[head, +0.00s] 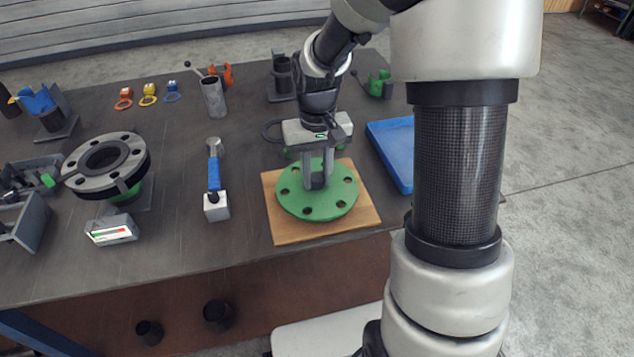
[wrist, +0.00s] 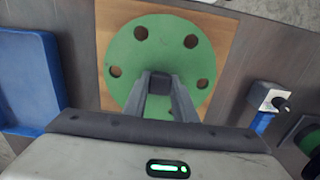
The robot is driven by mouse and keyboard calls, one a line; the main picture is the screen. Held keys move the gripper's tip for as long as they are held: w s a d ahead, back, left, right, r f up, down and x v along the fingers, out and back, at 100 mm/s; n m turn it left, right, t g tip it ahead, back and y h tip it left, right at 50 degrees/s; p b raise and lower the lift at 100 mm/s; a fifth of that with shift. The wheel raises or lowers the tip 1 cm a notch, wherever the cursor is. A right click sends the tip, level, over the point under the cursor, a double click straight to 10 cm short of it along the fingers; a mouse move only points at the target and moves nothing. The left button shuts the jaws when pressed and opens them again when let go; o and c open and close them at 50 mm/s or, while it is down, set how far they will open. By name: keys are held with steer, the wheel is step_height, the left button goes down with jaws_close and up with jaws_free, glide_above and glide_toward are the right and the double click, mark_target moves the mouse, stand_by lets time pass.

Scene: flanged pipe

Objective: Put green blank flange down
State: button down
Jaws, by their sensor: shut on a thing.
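The green blank flange (head: 318,205) is a round disc with several bolt holes and a dark knob at its centre. It lies flat over the wooden board (head: 275,234); whether it touches the board fully I cannot tell. My gripper (head: 318,183) points down at the disc's middle, its fingers shut on the central knob. In the wrist view the flange (wrist: 140,50) fills the middle, with the wooden board (wrist: 228,28) around it and my gripper (wrist: 160,84) on the knob. Part of the disc is hidden behind the gripper.
A blue tray (head: 392,150) stands right of the board. A hammer-like tool with a blue handle (head: 214,172) lies to the left. A grey flanged pipe (head: 105,165) stands further left, near a level-like block (head: 112,231). A metal cup (head: 213,98) stands behind.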

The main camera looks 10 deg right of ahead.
steer(key=shift+f, duration=0.95)
steer(key=shift+f, duration=0.2)
steer(key=c, duration=1.5)
jaws_free()
steer(key=shift+o, duration=0.2)
